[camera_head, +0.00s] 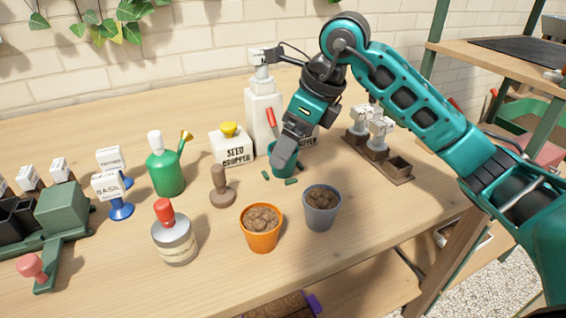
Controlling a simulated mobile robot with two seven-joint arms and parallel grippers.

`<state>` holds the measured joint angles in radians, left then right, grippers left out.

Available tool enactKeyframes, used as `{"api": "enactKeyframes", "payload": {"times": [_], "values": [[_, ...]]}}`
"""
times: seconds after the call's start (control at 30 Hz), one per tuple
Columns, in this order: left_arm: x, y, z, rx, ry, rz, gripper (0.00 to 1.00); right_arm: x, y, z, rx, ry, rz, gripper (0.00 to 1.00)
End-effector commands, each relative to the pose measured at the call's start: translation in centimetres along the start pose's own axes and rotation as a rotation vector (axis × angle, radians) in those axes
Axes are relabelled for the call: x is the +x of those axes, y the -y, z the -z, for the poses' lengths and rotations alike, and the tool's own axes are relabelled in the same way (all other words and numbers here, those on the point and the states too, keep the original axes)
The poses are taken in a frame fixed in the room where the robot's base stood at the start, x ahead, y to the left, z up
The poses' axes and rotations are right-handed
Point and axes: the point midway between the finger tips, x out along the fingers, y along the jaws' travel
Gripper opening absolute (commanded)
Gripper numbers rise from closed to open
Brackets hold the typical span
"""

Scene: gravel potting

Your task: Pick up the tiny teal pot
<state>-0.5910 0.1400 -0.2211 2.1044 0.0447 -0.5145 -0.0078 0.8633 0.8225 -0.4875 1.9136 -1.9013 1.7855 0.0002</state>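The tiny teal pot (288,171) stands on the wooden table near the middle, behind the grey pot. My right arm comes in from the right and reaches down over it. The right gripper (284,158) is at the pot's top and hides much of its rim and opening. My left gripper is not in view.
A grey pot (321,216) and an orange pot (261,242), both filled with brown material, stand in front. A wooden stamp (222,190), a white box (231,147) and a white pump bottle (264,110) are close by. A brown rack (392,168) is at right.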

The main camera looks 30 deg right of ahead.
Motion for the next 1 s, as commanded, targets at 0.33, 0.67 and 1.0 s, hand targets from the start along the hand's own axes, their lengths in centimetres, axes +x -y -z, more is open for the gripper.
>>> {"api": "enactKeyframes", "payload": {"times": [0.33,0.67,1.0], "values": [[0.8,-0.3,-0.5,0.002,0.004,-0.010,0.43,4.2,0.1,0.0,-0.001,0.000,-0.001,0.91],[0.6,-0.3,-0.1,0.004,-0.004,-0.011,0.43,4.1,0.1,0.0,0.000,0.000,-0.001,0.78],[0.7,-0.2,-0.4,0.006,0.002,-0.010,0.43,4.1,0.1,0.0,0.000,0.000,0.000,0.46]]}}
